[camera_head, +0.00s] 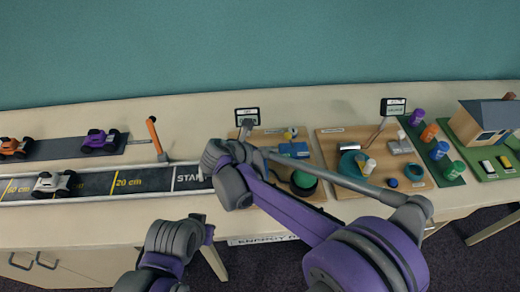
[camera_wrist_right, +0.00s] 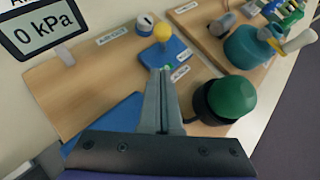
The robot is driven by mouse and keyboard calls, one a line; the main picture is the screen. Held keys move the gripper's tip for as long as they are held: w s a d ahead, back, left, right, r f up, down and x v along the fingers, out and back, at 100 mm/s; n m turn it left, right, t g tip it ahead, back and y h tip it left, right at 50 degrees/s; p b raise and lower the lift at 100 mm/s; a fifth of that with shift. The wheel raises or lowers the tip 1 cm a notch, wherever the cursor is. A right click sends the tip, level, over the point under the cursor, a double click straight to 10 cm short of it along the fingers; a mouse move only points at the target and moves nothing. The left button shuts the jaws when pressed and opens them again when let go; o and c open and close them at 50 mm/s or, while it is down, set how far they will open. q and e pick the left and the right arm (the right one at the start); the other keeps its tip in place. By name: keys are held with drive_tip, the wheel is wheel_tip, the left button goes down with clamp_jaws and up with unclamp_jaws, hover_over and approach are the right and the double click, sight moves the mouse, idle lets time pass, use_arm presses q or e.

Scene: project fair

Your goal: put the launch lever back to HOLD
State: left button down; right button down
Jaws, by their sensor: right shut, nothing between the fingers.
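A small lever with a yellow ball knob (camera_head: 288,135) stands on a blue base (camera_head: 294,150) on a wooden board at mid-table. In the right wrist view the yellow knob (camera_wrist_right: 163,32) is just beyond my right gripper (camera_wrist_right: 166,74). The gripper is shut and empty, its tips near the front of the blue base; I cannot tell if they touch it. Small labels beside the base are too small to read. In the head view my right gripper (camera_head: 258,157) is partly hidden by my wrist. My left arm shows at the bottom; its gripper (camera_head: 200,224) is unclear.
A green dome button (camera_wrist_right: 232,97) stands right of my right gripper. A display (camera_wrist_right: 42,28) reads 0 kPa. An orange-handled upright lever (camera_head: 153,133) stands by the track (camera_head: 130,183) with toy cars. A second board (camera_head: 330,150) carries a teal container.

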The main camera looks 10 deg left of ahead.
sight(290, 141)
use_arm(q)
drive_tip(key=shift+w+r+p, duration=0.2)
drive_tip(key=shift+r+p, duration=0.2)
drive_tip(key=shift+r, duration=0.3)
use_arm(e)
drive_tip(key=w+d, duration=0.2)
drive_tip(key=w, duration=0.1)
drive_tip(key=shift+w+r, duration=0.1)
drive_tip(key=shift+r, duration=0.1)
use_arm(q)
drive_tip(key=shift+w, duration=0.1)
use_arm(e)
drive_tip(key=shift+w+d, duration=0.2)
drive_tip(key=shift+w, duration=0.15)
drive_tip(key=shift+s, duration=0.1)
use_arm(q)
drive_tip(key=shift+r, duration=0.1)
use_arm(e)
drive_tip(key=shift+d, duration=0.1)
